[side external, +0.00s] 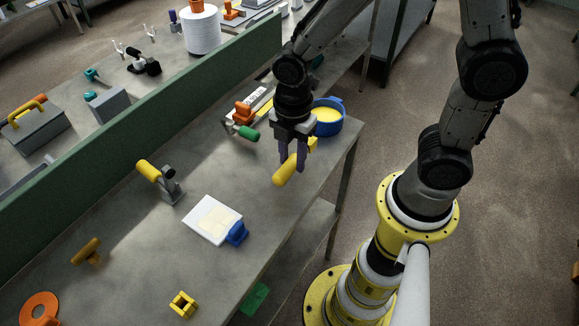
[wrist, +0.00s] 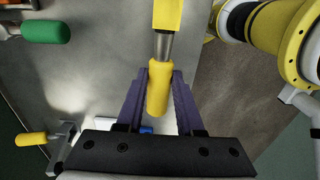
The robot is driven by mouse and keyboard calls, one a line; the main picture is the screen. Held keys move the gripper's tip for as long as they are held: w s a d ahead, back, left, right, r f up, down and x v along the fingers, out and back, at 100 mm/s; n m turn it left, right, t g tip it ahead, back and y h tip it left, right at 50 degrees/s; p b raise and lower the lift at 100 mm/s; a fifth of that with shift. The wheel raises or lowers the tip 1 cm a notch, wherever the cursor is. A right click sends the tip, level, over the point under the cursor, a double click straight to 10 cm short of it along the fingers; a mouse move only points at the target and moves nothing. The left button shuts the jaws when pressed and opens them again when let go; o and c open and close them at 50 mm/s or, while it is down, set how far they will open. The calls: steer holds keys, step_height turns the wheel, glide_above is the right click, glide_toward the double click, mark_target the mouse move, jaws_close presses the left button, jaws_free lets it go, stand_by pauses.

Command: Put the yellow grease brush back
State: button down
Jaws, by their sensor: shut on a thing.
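The yellow grease brush (side external: 284,173) is held between the purple fingers of my gripper (side external: 291,161), near the right edge of the grey bench. In the wrist view, my gripper (wrist: 160,76) is shut on the brush's yellow handle (wrist: 157,92). A metal neck and a yellow head (wrist: 167,13) extend away beyond the fingertips. The brush looks clear of the bench top, but its height is hard to judge. A blue tub (side external: 336,127) with yellow contents stands just behind and right of my gripper.
A green-handled tool (side external: 244,132) and an orange item (side external: 242,112) lie left of my gripper. A yellow-handled tool (side external: 149,171) leans on a grey stand. A white board (side external: 208,225) with a blue clip and a yellow square holder (side external: 183,305) are nearer. A green divider (side external: 140,122) runs behind.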

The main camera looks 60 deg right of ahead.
mark_target(290, 169)
steer(key=shift+w+f, duration=0.2)
steer(key=shift+f, duration=0.1)
steer(key=shift+w+f, duration=0.1)
steer(key=shift+f, duration=1.5)
steer(key=shift+f, duration=0.15)
steer(key=c, duration=0.5)
jaws_free()
steer(key=shift+c, duration=0.2)
